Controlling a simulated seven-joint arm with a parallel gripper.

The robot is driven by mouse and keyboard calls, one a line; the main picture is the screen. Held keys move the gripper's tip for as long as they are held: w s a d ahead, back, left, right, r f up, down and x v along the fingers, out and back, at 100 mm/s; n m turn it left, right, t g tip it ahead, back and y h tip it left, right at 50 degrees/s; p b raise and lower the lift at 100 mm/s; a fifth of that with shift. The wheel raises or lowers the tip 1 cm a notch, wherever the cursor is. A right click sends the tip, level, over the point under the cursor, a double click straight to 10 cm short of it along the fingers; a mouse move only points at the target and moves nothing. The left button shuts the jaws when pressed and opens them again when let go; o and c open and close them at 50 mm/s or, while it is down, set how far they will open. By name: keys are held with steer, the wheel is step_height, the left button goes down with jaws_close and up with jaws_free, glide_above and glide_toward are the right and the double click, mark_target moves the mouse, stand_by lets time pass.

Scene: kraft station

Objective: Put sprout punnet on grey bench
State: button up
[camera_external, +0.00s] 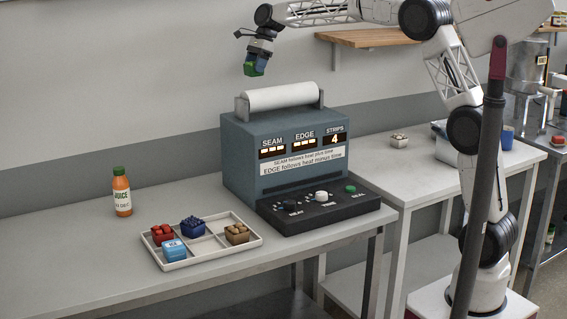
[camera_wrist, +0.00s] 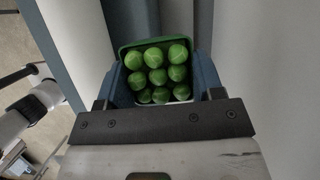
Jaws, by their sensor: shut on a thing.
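My gripper (camera_external: 257,66) is high above the sealing machine, near the wall, in the external view. It is shut on the sprout punnet (camera_external: 250,69), a small green tub. In the wrist view the punnet (camera_wrist: 153,72) sits between my two fingers and is filled with several round green sprouts. The grey bench (camera_external: 85,236) stands below and to the left, well apart from the held punnet. The punnet's underside is hidden in the wrist view.
The sealing machine (camera_external: 240,160) with a white roll stands on the bench. A white divided tray (camera_external: 208,256) holds several punnets, and a juice bottle (camera_external: 122,195) stands behind it. The bench's left part is clear. A white table (camera_external: 420,178) and wooden shelf (camera_external: 370,36) are at right.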

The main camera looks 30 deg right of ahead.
steer(key=s+a+f, duration=0.3)
steer(key=a+f, duration=0.2)
steer(key=a, duration=0.7)
steer(key=s+a+f, duration=0.2)
steer(key=a+f, duration=0.4)
steer(key=a, duration=0.6)
steer(key=s+a+f, duration=0.3)
steer(key=a+f, duration=0.2)
steer(key=a, duration=0.8)
steer(key=shift+m, duration=0.3)
steer(key=s+a+f, duration=0.5)
steer(key=s+a, duration=0.2)
steer(key=a, duration=0.2)
steer(key=s+a+f, duration=0.6)
steer(key=s+a, duration=0.1)
steer(key=a, duration=0.3)
steer(key=s+a+f, duration=0.6)
steer(key=s+a, duration=0.1)
steer(key=a, duration=0.2)
steer(key=shift+s+a, duration=0.2)
steer(key=shift+s, duration=0.15)
